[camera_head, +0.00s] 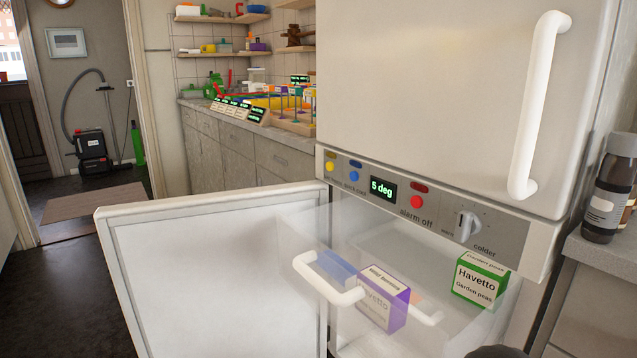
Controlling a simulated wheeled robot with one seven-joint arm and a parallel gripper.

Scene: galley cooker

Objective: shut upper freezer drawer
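The upper freezer drawer (300,226) is clear and pulled out from the freezer under the control panel. Its white bar handle (327,281) is at its front, on the left. A purple Havetto box (381,303) and a green Havetto garden peas box (480,280) show in the drawer. A second white handle (427,316) shows low through the clear plastic, partly hidden by the purple box. The freezer door (215,275) stands open to the left. My gripper's fingers are not in view; a dark rounded shape at the bottom edge may be part of my arm.
The fridge door (450,90) above is shut, with a long white handle (538,105). The control panel (440,205) reads 5 deg. A counter with a dark bottle (610,190) stands at the right. Open dark floor (65,300) lies at the left.

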